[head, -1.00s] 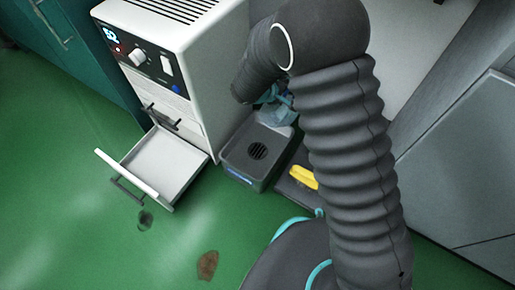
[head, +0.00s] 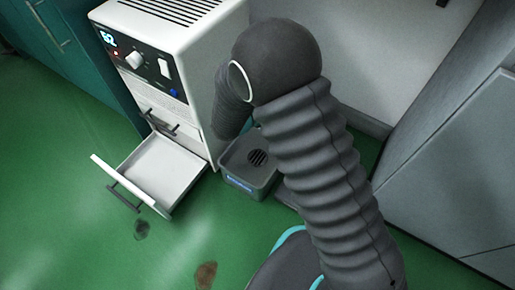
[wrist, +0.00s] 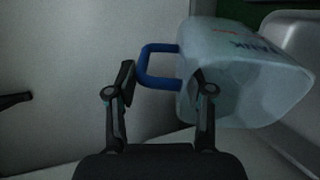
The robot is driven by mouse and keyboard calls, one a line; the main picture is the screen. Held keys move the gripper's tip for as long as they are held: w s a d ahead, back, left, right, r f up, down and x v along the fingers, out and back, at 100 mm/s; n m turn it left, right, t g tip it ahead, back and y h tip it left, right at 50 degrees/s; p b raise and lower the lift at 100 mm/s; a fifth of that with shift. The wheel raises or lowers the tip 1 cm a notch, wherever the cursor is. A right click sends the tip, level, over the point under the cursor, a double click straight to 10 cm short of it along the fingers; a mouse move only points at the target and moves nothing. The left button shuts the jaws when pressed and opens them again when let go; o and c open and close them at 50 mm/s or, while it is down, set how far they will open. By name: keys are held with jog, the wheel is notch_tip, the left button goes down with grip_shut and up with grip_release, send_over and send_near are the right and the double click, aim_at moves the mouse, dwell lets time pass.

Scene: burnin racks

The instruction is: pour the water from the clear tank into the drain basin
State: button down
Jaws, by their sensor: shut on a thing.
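The clear tank (wrist: 248,85) shows in the wrist view, with pale see-through walls, part of its printed label and a blue handle (wrist: 147,67). My gripper (wrist: 164,80) is shut on this handle, with one finger on each side of it. The tank appears at an angle in this view; I cannot tell its true tilt or water level. In the head view, my arm hides my gripper and the tank. The drain basin (head: 238,180) is a grey box with a dark round grille on top, on the floor beside the white cabinet. My arm covers its right side.
The white cabinet (head: 195,45) has a lit display, knobs and an open drawer (head: 165,165) that looks empty. Dark stains (head: 205,274) mark the green floor (head: 70,210). A grey cabinet (head: 450,165) stands at the right. The floor at left front is free.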

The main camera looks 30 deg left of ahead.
jog(key=shift+s+a+f+t, duration=0.15)
jog(key=shift+s+t, duration=0.25)
